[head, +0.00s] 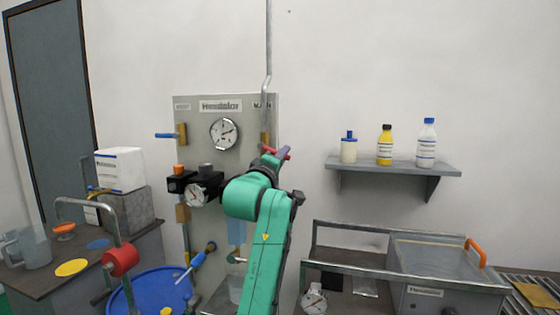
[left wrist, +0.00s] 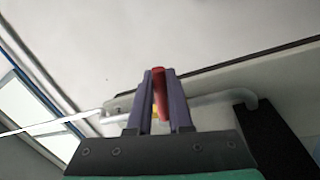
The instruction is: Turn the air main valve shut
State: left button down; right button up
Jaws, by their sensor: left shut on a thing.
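The grey valve panel (head: 255,120) stands against the wall. A vertical pipe runs down to a brass valve body at its right edge, under a small label that seems to read main. The red valve handle (head: 285,153) shows beside my left gripper (head: 273,158). In the left wrist view the red handle (left wrist: 160,92) stands between the two purple fingers of my left gripper (left wrist: 160,100), which is shut on it. My green left arm hides the lower right of the panel and part of the valve, so the handle's full angle is unclear. My right gripper is not in view.
A pressure gauge (head: 224,133) and a blue-handled valve (head: 168,136) are on the panel. A lower blue lever (head: 192,266) sticks out near a blue drum (head: 150,291). A shelf (head: 400,169) with bottles is at right, above a metal tank (head: 435,270).

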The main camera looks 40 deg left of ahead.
pick_arm(q)
jog(key=shift+d+r+n+y+p, duration=0.1)
jog(key=shift+r+n+y+p, duration=0.35)
jog(key=shift+n, duration=0.65)
jog(key=shift+d+r+n+y+p, duration=0.1)
jog(key=shift+r+n+p, duration=0.1)
jog(key=shift+r+n, duration=0.65)
jog(key=shift+f+n, duration=0.2)
jog(key=shift+n, duration=0.25)
jog(key=c, duration=0.8)
grip_release()
jog(key=shift+a, duration=0.1)
jog(key=shift+c, duration=0.2)
jog(key=shift+s+f, duration=0.15)
jog(key=shift+s, duration=0.1)
jog(key=b+v, duration=0.6)
jog(key=v, duration=0.8)
jog(key=shift+r, duration=0.25)
